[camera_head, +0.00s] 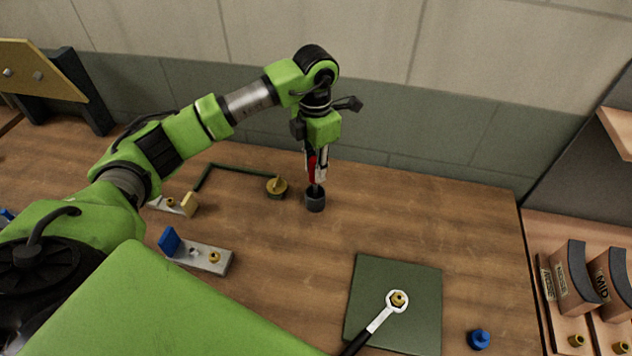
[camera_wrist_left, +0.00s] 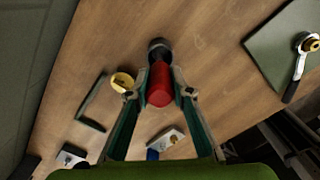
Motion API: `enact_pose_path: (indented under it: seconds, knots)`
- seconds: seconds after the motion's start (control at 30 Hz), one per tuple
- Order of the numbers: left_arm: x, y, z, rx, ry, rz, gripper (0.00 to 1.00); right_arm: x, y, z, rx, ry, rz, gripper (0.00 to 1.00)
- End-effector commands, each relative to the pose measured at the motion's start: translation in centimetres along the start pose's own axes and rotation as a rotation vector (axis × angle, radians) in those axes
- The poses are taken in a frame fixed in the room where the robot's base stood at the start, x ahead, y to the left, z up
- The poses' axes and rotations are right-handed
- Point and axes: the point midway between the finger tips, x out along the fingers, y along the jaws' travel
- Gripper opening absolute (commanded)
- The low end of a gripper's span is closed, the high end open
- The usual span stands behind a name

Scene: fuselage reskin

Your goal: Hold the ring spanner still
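The ring spanner (camera_head: 380,320) lies on a dark green mat (camera_head: 420,285), its ring around a brass fitting (camera_head: 398,299). Its black handle runs to the lower edge of the head view. The spanner also shows in the left wrist view (camera_wrist_left: 299,66). My left gripper (camera_head: 316,172) points down, away from the spanner, with its fingers closed against a red cylindrical piece (camera_wrist_left: 160,84). That piece stands at a dark round cup (camera_head: 315,200). Dark jointed parts below the spanner handle in the wrist view may be my right gripper; whether they touch the handle is unclear.
A brass piece (camera_head: 277,187) and a dark green angled rod (camera_head: 240,169) lie left of the cup. A metal plate with a blue block (camera_head: 205,258) is nearer. A blue knob (camera_head: 478,339) sits right of the mat. The table between cup and mat is clear.

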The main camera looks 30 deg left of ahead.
Motion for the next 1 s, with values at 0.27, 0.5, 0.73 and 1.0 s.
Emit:
enact_pose_path:
  seconds: [0.27,0.5,0.73,1.0]
  knots:
    - [-1.5,0.0,0.0,0.0,-0.001,0.001,0.0,-1.0,0.2,0.0,-0.001,0.0,0.003,0.4]
    - [-3.5,0.0,0.0,0.0,-0.001,0.0,0.0,-2.1,0.4,-0.1,-0.002,0.0,0.004,0.4]
    - [-5.3,0.0,0.0,0.001,-0.001,0.001,0.0,-3.1,0.4,-0.2,-0.002,0.0,0.004,0.4]
    - [-7.4,0.0,0.0,0.001,-0.001,0.0,0.0,-4.4,0.4,-0.3,-0.003,0.0,0.003,0.4]
